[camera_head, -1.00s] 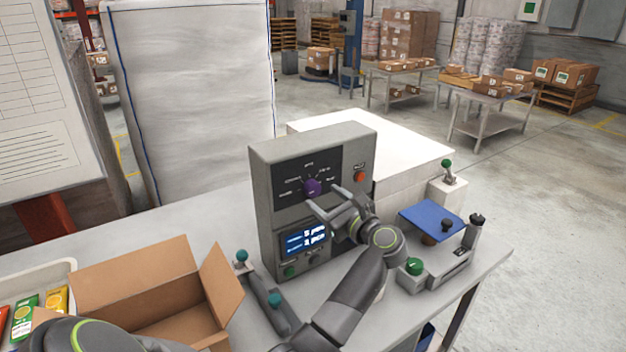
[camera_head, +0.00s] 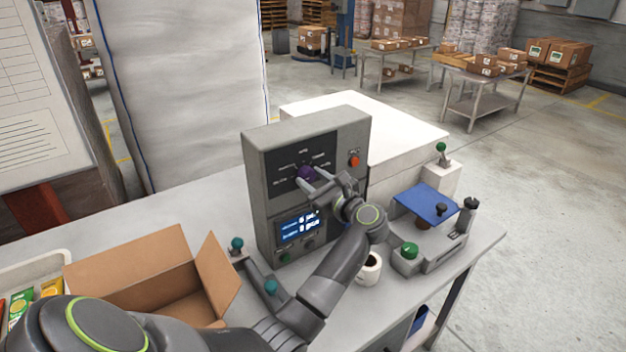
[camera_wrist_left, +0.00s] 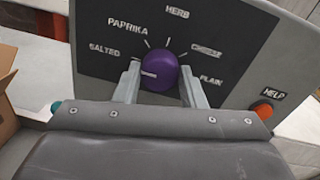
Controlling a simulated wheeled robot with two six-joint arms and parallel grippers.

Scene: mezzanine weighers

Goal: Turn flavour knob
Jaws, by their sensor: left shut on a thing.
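The purple flavour knob (camera_head: 306,172) is on the dark upper panel of a grey control box (camera_head: 262,208). In the left wrist view the knob (camera_wrist_left: 160,72) has a white line on its left side, toward the SALTED label (camera_wrist_left: 104,50). PAPRIKA, HERB, a blurred label and PLAIN follow around it clockwise. My left gripper (camera_head: 305,178) is at the knob, with one finger on each side, shut on it. Its fingers also show in the left wrist view (camera_wrist_left: 160,84). My right gripper is not in view.
A red button (camera_head: 354,161), marked HELP, is right of the knob. A lit display (camera_head: 297,227) is below. A cup (camera_head: 370,268) stands beside my forearm. An open cardboard box (camera_head: 150,270) is at left; a device with a blue plate (camera_head: 425,203) is at right.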

